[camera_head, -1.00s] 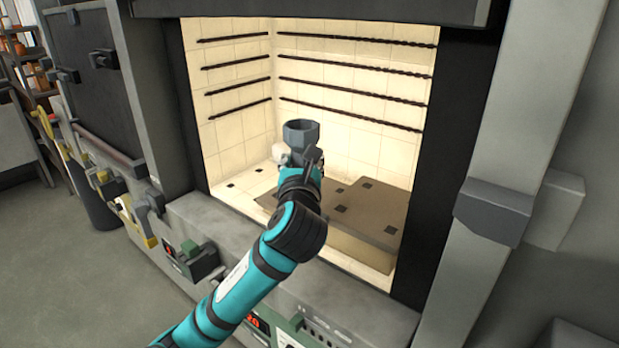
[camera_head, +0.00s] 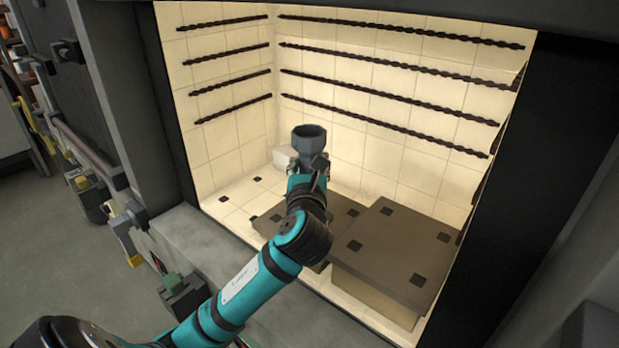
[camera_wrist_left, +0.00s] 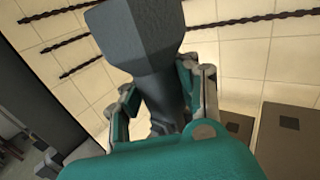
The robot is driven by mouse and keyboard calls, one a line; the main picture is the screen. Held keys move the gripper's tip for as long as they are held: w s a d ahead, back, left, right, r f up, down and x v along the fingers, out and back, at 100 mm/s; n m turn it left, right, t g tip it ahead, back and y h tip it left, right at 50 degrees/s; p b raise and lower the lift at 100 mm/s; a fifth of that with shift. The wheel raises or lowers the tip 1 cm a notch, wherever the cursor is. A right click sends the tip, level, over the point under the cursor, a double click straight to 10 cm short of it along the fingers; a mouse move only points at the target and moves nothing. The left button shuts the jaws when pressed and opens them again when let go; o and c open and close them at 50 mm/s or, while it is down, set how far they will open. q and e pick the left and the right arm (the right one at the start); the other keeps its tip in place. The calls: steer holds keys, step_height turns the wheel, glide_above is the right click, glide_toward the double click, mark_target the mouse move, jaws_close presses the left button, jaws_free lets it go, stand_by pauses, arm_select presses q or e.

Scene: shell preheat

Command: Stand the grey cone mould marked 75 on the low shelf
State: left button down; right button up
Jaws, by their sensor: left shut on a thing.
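My left gripper (camera_head: 308,168) is shut on a grey faceted mould (camera_head: 309,138), held upright with its wide open end up, inside the kiln chamber. In the left wrist view the mould (camera_wrist_left: 140,35) narrows downward between the two fingers (camera_wrist_left: 166,95). No 75 mark can be read on it. The low shelf (camera_head: 345,212), a brown slab with dark square marks, lies near the chamber floor, partly hidden behind my left arm. The mould appears above its back left part; the gap beneath cannot be told. My right gripper is not in view.
A higher brown shelf (camera_head: 405,240) on a pale block stands right of the low shelf. A small white object (camera_head: 286,157) sits behind the mould at the left. Dark heating rods (camera_head: 390,75) line the cream tiled walls. The grey kiln sill (camera_head: 200,245) runs along the front.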

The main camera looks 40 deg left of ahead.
arm_select(q)
steer(key=f, duration=0.4)
steer(key=shift+w+a, duration=0.2)
steer(key=shift+w, duration=0.15)
steer(key=shift+r, duration=0.1)
steer(key=shift+s, duration=0.1)
steer(key=c, duration=1.3)
jaws_free()
steer(key=shift+f, duration=0.25)
steer(key=o, duration=0.4)
steer(key=shift+d+r, duration=0.1)
steer(key=shift+c, duration=0.2)
steer(key=shift+s+d, duration=0.15)
steer(key=b+v, duration=0.2)
steer(key=v, duration=0.9)
steer(key=shift+s, duration=0.25)
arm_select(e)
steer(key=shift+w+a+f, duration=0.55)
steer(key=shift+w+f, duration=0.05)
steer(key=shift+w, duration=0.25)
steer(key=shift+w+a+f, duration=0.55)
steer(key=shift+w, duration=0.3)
